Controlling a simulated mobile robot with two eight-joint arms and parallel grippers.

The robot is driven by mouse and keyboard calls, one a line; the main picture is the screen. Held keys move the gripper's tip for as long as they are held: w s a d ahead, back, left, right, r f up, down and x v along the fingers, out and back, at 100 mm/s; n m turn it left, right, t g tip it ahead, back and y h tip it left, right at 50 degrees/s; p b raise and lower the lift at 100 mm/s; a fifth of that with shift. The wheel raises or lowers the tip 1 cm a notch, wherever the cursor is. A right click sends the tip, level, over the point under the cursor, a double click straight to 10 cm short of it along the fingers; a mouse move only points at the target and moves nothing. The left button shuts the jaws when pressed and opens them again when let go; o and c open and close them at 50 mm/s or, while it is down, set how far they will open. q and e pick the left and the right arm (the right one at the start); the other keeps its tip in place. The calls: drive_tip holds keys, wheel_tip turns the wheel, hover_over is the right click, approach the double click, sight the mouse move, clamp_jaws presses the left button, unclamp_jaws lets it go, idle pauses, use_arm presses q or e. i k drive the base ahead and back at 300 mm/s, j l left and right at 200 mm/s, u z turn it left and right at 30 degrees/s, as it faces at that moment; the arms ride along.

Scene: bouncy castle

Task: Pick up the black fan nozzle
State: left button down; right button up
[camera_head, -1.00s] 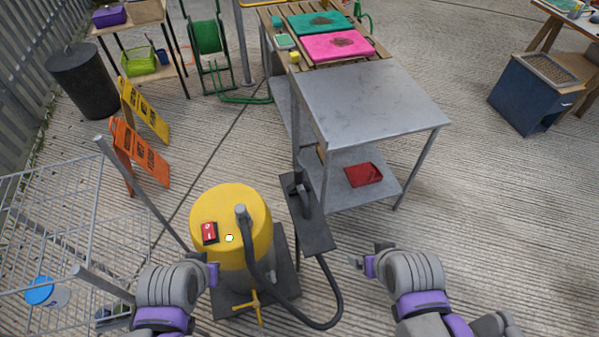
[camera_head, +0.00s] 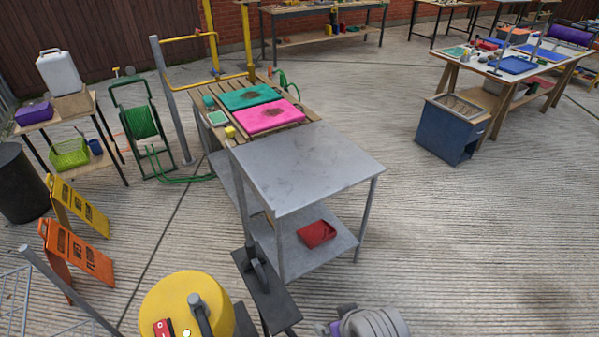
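A yellow drum-shaped machine (camera_head: 178,299) with a red switch stands at the bottom left of the view, cut off by the lower edge. A dark hose (camera_head: 205,322) comes from its top. Just right of it, a black upright piece (camera_head: 256,262) sits on a dark grey plate (camera_head: 272,303); it may be the fan nozzle, but its shape is hard to make out. My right gripper (camera_head: 335,328) shows only partly at the bottom edge, right of the plate and apart from it; its fingers are mostly cut off. My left gripper is out of view.
A metal table (camera_head: 305,165) with a red tray (camera_head: 317,234) on its lower shelf stands beyond the plate. Orange (camera_head: 75,255) and yellow (camera_head: 78,207) folding signs stand at left. A blue cabinet (camera_head: 448,132) stands at far right. The concrete floor on the right is clear.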

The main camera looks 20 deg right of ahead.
sight(253, 258)
drive_tip(key=k, duration=0.3)
drive_tip(key=k+u, duration=0.2)
drive_tip(key=u, duration=0.25)
drive_tip(key=k+j+u, duration=0.1)
drive_tip(key=u, duration=2.15)
drive_tip(key=k+l+u, duration=0.15)
drive_tip(key=l+u, duration=0.15)
drive_tip(key=k+l+u, duration=0.3)
drive_tip(key=l, duration=0.15)
drive_tip(key=k+l, duration=0.2)
drive_tip(key=l, duration=0.15)
drive_tip(key=k+l, duration=0.2)
drive_tip(key=l, duration=0.2)
drive_tip(key=k+l, duration=0.2)
drive_tip(key=l, duration=0.15)
drive_tip(key=k+l, duration=0.2)
drive_tip(key=l, duration=0.15)
drive_tip(key=k+l, duration=0.2)
drive_tip(key=l, duration=0.15)
drive_tip(key=k+l, duration=0.2)
drive_tip(key=l, duration=0.2)
